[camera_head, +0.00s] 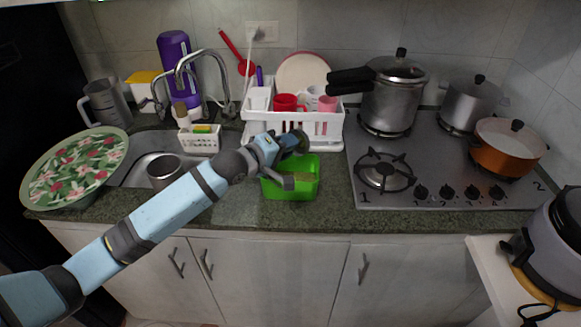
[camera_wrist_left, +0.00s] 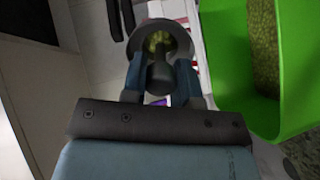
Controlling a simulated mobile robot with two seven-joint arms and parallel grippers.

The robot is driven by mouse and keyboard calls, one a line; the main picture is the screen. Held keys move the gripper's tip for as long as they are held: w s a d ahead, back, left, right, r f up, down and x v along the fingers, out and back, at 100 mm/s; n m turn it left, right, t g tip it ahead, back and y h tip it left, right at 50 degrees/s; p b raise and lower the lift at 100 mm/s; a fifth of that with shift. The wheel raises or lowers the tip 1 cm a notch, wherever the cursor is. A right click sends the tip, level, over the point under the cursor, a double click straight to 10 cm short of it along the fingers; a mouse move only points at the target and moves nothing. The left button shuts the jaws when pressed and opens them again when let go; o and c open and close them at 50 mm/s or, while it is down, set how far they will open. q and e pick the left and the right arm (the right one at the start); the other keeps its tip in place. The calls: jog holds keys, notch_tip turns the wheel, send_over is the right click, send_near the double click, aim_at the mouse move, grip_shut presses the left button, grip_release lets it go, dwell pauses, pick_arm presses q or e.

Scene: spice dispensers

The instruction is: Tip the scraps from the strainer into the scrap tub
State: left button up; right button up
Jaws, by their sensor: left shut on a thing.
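My left gripper (camera_head: 283,148) reaches in from the left and is above the back of the scrap tub. It is shut on the handle of the strainer (camera_wrist_left: 138,41), a dark round bowl. Green scraps (camera_wrist_left: 158,42) show inside the strainer in the left wrist view. In the head view the strainer (camera_head: 302,139) is small and partly hidden by the gripper. The scrap tub (camera_head: 305,189) is bright green and stands on the counter; in the left wrist view its wall (camera_wrist_left: 229,70) is to the right of the strainer. My right gripper is not in view.
A white dish rack (camera_head: 328,140) with cups stands close behind the tub. The sink with a metal cup (camera_head: 163,172) and a floral plate (camera_head: 75,167) are to the left. The stove (camera_head: 440,190) with pots is to the right. The counter front is clear.

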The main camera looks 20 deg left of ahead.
pick_arm(q)
jog(key=shift+s+a+f+t+h+b, duration=0.25)
jog(key=shift+s+f+t+h+b, duration=0.2)
jog(key=shift+t+b, duration=0.7)
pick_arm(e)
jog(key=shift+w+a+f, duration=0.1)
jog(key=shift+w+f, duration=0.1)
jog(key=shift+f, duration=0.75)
pick_arm(q)
jog(key=shift+s+a+r+t+h+b, duration=0.1)
jog(key=shift+r+t+h+b, duration=0.25)
jog(key=shift+b, duration=0.35)
jog(key=shift+s+a+r+t+h+b, duration=0.1)
jog(key=shift+r+t+h+b, duration=0.2)
jog(key=shift+b, duration=0.4)
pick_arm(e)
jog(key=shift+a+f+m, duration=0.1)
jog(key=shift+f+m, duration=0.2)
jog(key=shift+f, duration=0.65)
pick_arm(q)
jog(key=shift+s+r+t+b, duration=0.1)
jog(key=shift+r+t+b, duration=0.25)
jog(key=shift+t+b, duration=0.2)
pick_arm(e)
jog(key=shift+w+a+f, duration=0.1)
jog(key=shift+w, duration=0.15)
